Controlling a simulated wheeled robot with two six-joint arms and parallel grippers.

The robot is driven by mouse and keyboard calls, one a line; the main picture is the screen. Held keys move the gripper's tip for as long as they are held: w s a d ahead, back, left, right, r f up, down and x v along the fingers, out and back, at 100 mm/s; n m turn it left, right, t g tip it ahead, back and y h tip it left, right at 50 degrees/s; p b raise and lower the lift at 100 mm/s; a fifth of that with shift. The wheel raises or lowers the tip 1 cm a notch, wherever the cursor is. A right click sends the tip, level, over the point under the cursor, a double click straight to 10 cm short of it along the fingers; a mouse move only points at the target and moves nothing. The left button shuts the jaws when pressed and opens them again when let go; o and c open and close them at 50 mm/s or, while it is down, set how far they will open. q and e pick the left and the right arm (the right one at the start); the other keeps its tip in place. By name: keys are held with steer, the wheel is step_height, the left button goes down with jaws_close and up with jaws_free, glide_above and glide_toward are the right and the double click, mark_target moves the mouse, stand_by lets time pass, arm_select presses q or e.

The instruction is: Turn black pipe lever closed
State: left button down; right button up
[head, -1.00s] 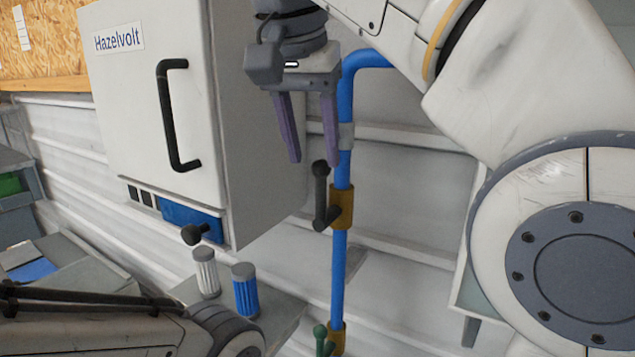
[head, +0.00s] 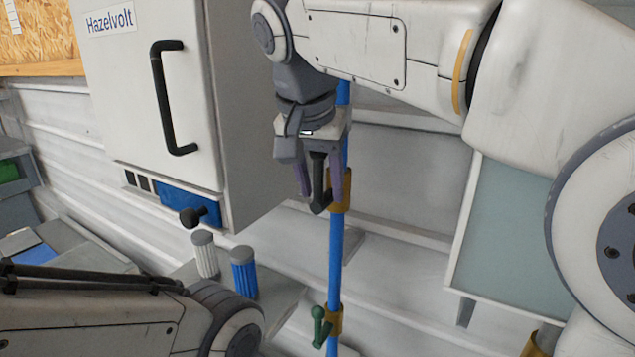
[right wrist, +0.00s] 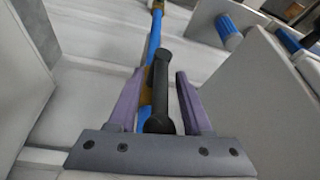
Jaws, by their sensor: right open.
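The black pipe lever (head: 319,185) stands upright at a brass valve (head: 341,190) on the vertical blue pipe (head: 336,255). My right gripper (head: 320,190) is open, with its purple fingers pointing down on either side of the lever. In the right wrist view the black lever (right wrist: 158,95) lies between the two fingers (right wrist: 155,100), with a visible gap to the right finger. Contact with the left finger is not clear. My left arm shows at the lower left of the head view; its gripper is out of sight.
A white Hazelvolt cabinet (head: 150,100) stands left of the pipe. A green lever (head: 320,328) sits lower on the same pipe. A white canister (head: 205,255) and a blue canister (head: 244,273) stand below the cabinet. A pale panel (head: 515,240) is at the right.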

jaws_close()
steer(key=shift+a, duration=0.1)
stand_by(1.2)
